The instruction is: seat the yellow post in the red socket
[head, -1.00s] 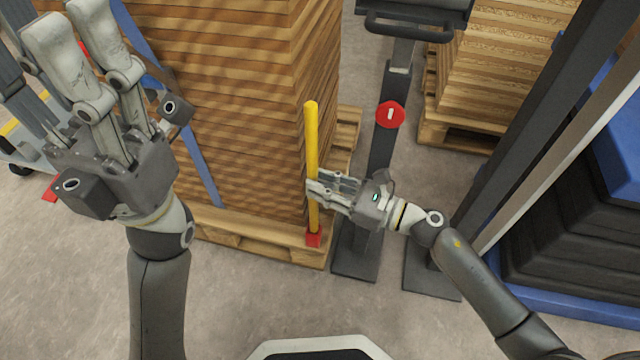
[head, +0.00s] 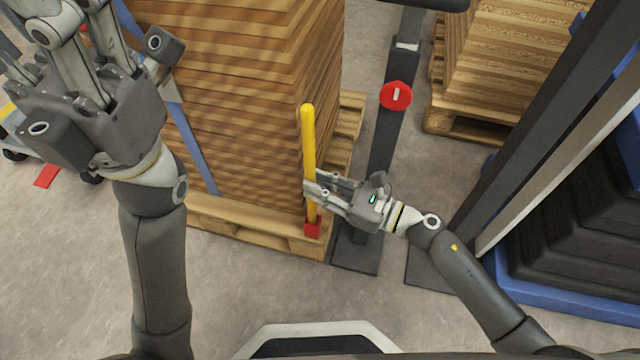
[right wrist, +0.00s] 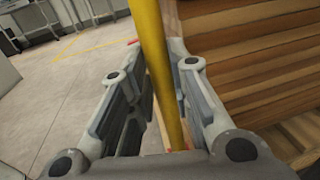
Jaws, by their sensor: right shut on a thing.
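The yellow post (head: 308,140) stands nearly upright at the near corner of the wooden stack. My right gripper (head: 311,189) is shut on the post at its lower half, coming from the right. The post's lower end meets the red socket (head: 312,230) on the pallet corner; how deep it sits cannot be told.
The stack of boards (head: 240,90) rises right beside the post on a pallet (head: 240,222). A dark upright with a red round sign (head: 396,95) stands behind my right gripper. Dark frame posts (head: 545,120) and a blue-based black stack are at the right. Floor in front is clear.

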